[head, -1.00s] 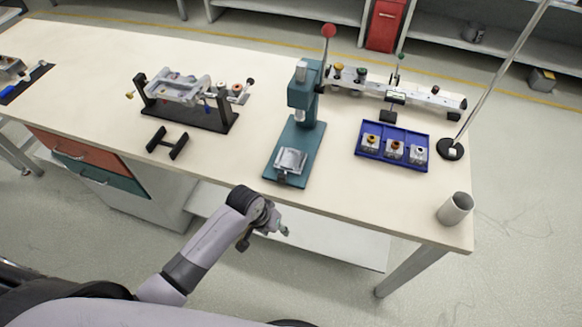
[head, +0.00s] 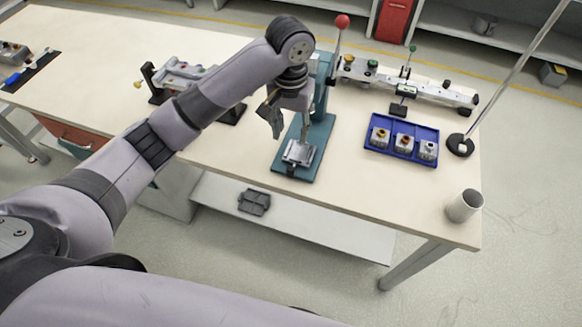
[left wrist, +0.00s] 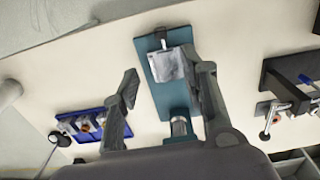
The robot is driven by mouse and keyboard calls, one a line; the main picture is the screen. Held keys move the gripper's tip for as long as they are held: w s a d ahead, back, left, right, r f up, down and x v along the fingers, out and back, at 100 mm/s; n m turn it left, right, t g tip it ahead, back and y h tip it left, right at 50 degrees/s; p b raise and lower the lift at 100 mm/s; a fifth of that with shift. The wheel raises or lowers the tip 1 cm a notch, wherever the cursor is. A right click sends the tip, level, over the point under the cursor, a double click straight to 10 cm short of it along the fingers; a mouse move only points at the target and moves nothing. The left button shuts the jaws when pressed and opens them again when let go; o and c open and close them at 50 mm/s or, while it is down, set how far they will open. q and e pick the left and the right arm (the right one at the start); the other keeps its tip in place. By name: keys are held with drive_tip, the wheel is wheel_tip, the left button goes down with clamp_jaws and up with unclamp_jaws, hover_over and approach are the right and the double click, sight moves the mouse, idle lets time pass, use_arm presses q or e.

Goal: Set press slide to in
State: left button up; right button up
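The press (head: 318,135) has a teal base and column and a lever with a red ball (head: 342,21). Its slide, with a silver block (head: 298,153) on top, sits at the front end of the base, clear of the column. The slide also shows in the left wrist view (left wrist: 169,67), with a small dark handle (left wrist: 160,38) at its front. My left gripper (head: 287,120) hangs above the base, its fingers apart and empty. In the left wrist view, the fingers (left wrist: 162,72) spread to either side of the base; contact cannot be told. My right gripper is out of view.
A blue tray (head: 385,153) with several small blocks stands right of the press. Behind it is a long rail fixture (head: 430,92). A grey cup (head: 464,206) stands near the right corner. A black-framed fixture (head: 158,82) is partly behind my arm.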

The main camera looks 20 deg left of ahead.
sight(291, 168)
use_arm(q)
wheel_tip(291, 168, down, 17)
drive_tip(key=shift+p, duration=0.95)
clamp_jaws()
idle(0.4)
